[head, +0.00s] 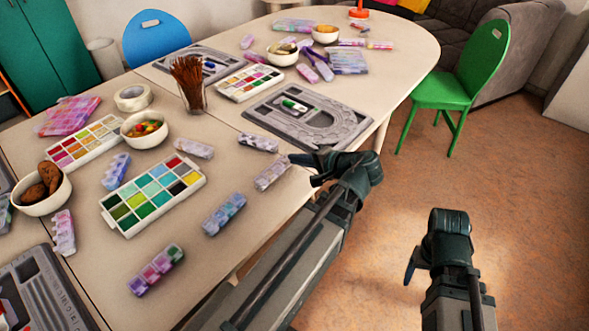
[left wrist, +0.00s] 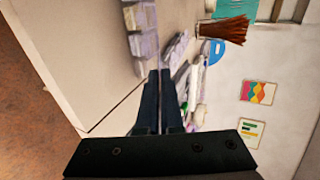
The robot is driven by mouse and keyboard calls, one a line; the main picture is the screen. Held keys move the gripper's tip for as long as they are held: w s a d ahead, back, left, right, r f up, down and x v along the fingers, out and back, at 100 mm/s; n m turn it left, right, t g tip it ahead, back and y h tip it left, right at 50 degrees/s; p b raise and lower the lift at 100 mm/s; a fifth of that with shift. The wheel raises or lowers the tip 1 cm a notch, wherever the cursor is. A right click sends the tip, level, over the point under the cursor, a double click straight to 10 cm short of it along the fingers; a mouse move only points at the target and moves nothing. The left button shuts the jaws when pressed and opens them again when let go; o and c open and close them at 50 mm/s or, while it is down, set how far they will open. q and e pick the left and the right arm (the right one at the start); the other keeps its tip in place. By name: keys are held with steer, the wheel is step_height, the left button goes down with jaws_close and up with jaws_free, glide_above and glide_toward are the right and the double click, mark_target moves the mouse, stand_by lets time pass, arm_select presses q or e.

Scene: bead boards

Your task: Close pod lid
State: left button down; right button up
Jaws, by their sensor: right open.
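Several small pastel bead pods with compartments lie on the table, including a pale one (head: 271,173) beside my left gripper, one behind it (head: 258,142), a blue-violet one (head: 224,214) and a purple-green one (head: 156,269) nearer the front. I cannot tell which pod's lid is open. My left gripper (head: 297,166) is over the table's right edge, close to the pale pod, its fingers together with nothing visible between them. In the left wrist view, its fingers (left wrist: 160,80) point at a row of pods (left wrist: 143,35). My right gripper (head: 409,272) is open and empty, off the table above the floor.
A grey bead board (head: 345,125) lies just beyond my left gripper. A paint palette (head: 125,215), a bowl of beads (head: 145,130), a bowl of cookies (head: 45,200) and a glass of brown sticks (head: 190,88) crowd the left. A green chair (head: 455,85) stands right; the floor is open.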

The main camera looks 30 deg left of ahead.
mark_target(300, 175)
arm_select(q)
steer(key=f+y+b, duration=0.1)
steer(key=y+b, duration=0.1)
steer(key=b, duration=0.2)
steer(key=f+y+b, duration=0.2)
steer(key=b, duration=0.2)
steer(key=shift+d+b, duration=0.35)
steer(key=shift+b, duration=0.05)
steer(key=shift+t+y+b, duration=0.3)
steer(key=shift+y+b, duration=0.3)
steer(key=shift+b, duration=0.5)
steer(key=c, duration=1.1)
jaws_free()
steer(key=shift+o, duration=0.2)
